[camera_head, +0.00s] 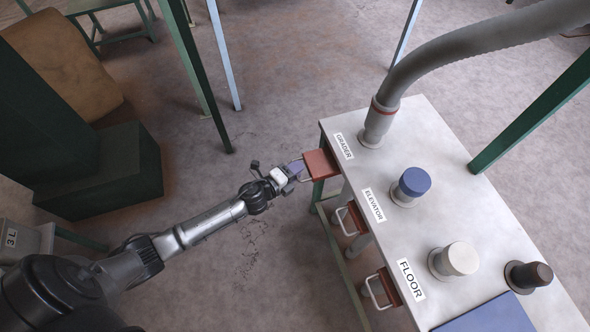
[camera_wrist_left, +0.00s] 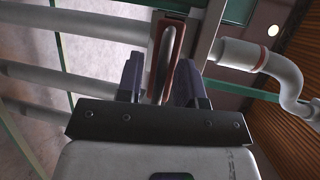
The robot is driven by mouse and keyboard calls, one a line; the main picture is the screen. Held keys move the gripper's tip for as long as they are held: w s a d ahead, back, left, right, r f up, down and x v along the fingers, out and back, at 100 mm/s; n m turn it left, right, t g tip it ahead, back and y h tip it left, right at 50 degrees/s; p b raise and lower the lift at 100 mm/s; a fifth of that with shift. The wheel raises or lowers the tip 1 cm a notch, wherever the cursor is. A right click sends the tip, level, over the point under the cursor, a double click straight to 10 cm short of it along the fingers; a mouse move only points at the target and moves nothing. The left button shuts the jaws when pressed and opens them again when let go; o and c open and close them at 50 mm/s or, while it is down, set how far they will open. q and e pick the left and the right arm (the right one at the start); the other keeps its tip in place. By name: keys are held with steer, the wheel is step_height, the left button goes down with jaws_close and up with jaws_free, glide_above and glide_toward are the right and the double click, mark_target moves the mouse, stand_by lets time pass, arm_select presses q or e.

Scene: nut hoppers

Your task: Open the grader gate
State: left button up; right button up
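The GRADER gate (camera_head: 321,164) is a red-brown plate at the far left corner of the pale machine top. It sticks out well past the edge, farther than the two gates below it. Its metal loop handle points toward my left gripper (camera_head: 297,169). In the left wrist view, the grader gate handle (camera_wrist_left: 166,58) lies between the two dark fingers of my left gripper (camera_wrist_left: 160,82). My right gripper is not in view.
The ELEVATOR gate (camera_head: 352,219) and FLOOR gate (camera_head: 381,289) sit along the same edge. A grey hose (camera_head: 430,66) rises from the machine top (camera_head: 420,140). Green posts (camera_head: 197,75) stand behind my left arm. Floor left of the machine is open.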

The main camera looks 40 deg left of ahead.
arm_select(q)
steer(key=p+v, duration=0.2)
steer(key=v, duration=1.2)
steer(key=shift+w+r, duration=0.1)
stand_by(0.4)
